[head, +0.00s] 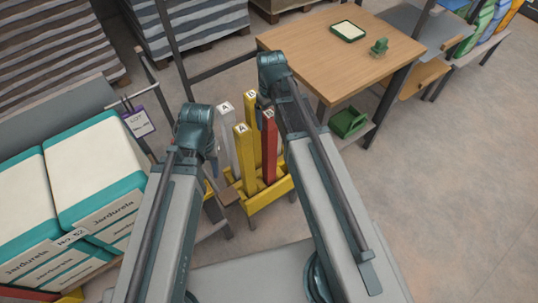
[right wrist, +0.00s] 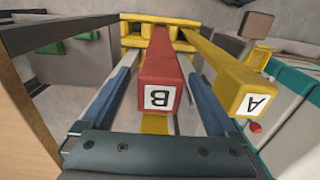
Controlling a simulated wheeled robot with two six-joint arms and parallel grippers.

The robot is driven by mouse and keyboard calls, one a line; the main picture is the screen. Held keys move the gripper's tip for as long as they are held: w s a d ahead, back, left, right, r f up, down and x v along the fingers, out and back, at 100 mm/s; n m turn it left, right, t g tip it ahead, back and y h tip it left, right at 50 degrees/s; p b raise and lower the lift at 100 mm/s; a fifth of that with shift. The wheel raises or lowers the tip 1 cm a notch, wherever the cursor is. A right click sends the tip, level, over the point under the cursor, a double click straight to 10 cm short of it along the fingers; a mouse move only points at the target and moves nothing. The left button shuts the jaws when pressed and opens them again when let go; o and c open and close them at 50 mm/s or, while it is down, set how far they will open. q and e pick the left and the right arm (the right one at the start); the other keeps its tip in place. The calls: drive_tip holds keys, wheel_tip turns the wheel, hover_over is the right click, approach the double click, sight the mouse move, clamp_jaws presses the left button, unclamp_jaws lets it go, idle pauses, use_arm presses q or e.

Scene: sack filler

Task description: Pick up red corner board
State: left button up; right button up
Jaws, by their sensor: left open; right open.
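The red corner board (head: 269,147) stands upright in a yellow rack (head: 262,198), with a "B" label on its top end. In the right wrist view the red board (right wrist: 159,85) lies between the two spread fingers of my right gripper (right wrist: 162,68); I cannot tell whether either finger touches it. In the head view my right gripper (head: 263,102) is at the boards' tops, partly hidden by its own wrist. My left gripper (head: 213,168) hangs to the left of the boards, open, holding nothing that I can see.
Yellow boards labelled A (head: 243,155) and B (head: 251,105) and a grey board A (head: 225,125) stand close around the red one. A wooden table (head: 340,60) is behind to the right. Stacked sacks (head: 95,165) are at left. Floor at right is clear.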

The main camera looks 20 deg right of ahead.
clamp_jaws()
idle(0.4)
use_arm(q)
drive_tip(key=shift+r, duration=0.2)
use_arm(e)
drive_tip(key=shift+r, duration=0.15)
